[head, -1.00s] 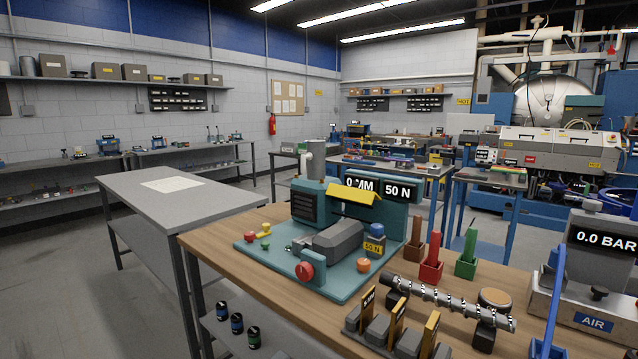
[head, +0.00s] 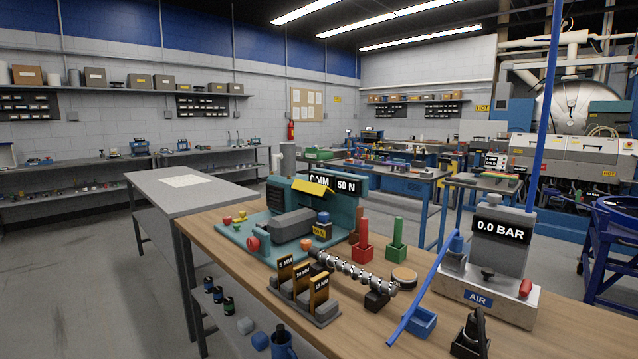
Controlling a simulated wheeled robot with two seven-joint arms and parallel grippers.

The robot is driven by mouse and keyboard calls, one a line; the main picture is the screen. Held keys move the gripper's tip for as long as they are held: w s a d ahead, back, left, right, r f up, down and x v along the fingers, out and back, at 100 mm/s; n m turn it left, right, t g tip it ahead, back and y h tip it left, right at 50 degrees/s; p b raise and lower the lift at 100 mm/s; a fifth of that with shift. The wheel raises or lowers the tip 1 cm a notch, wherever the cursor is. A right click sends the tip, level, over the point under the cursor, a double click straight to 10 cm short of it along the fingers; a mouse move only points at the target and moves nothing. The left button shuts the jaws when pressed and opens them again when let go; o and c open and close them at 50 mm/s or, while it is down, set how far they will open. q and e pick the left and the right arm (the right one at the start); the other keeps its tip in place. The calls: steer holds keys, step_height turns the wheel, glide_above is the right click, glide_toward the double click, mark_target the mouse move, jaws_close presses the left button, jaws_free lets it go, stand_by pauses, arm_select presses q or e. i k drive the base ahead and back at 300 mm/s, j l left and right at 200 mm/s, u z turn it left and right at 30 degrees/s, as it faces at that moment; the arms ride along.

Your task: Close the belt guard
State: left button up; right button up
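A teal bench machine (head: 340,205) stands on the wooden bench in the middle of the head view. A yellow panel (head: 313,187), which looks like the belt guard, sticks out at a slant from the machine's upright back, just under the "50 N" display (head: 346,186). A grey motor-like block (head: 293,223) lies below it, uncovered from the front. The belt itself cannot be made out. Neither of my grippers shows in the view.
A grey table (head: 150,184) stands left. Floor at far left is clear.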

mark_target(313, 189)
steer(key=i+j+z, duration=0.15)
steer(key=z, duration=0.2)
steer(key=i+j+z, duration=0.15)
steer(key=z, duration=0.2)
steer(key=i+j+z, duration=0.15)
steer(key=j+z, duration=0.2)
steer(key=l, duration=0.1)
